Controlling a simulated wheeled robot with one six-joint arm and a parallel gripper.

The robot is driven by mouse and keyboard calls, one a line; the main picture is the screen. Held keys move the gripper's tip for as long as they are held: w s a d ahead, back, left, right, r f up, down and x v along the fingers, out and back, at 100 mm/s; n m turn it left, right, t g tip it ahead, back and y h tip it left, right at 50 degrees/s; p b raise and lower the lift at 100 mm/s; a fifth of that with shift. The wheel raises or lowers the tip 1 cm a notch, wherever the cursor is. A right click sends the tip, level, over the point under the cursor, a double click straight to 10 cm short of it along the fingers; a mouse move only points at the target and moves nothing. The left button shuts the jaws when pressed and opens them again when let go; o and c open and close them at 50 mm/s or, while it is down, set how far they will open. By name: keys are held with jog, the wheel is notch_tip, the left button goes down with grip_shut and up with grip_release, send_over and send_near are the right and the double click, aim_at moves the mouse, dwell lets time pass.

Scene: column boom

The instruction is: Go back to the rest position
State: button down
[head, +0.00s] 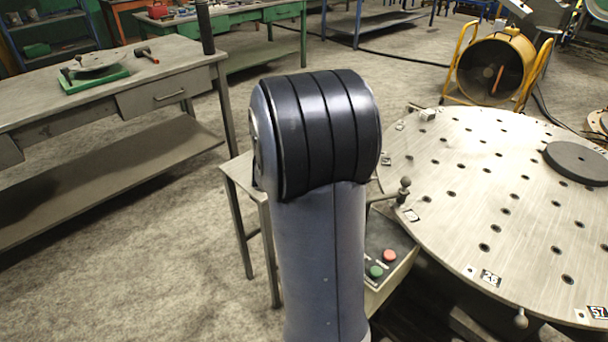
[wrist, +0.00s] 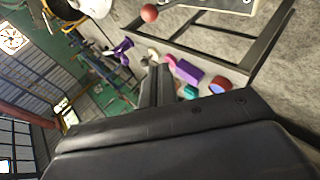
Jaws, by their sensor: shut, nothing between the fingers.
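My gripper (wrist: 158,70) shows in the wrist view, its dark fingers together and nothing held between them. Its dark body fills the lower part of that view. The gripper is not visible in the head view, where a grey and black link of my own arm stands upright in the middle and hides what is behind it.
In the head view, a round perforated table (head: 520,185) with a dark disc (head: 577,163) stands right. A button box (head: 385,262) is beside my arm. A workbench (head: 150,75) stands left, a yellow fan (head: 497,68) behind. The wrist view shows a purple block (wrist: 188,73) beyond the fingers.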

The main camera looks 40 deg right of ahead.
jog(key=shift+d+f, duration=0.1)
dwell(0.3)
jog(key=w+d+f+t+h+b, duration=0.1)
jog(key=d+f+h+b, duration=0.3)
jog(key=f, duration=0.4)
jog(key=shift+w+d+f+n, duration=0.15)
jog(key=shift+w+d+n, duration=0.1)
jog(key=shift+d+n, duration=0.25)
dwell(0.5)
jog(key=shift+d, duration=0.15)
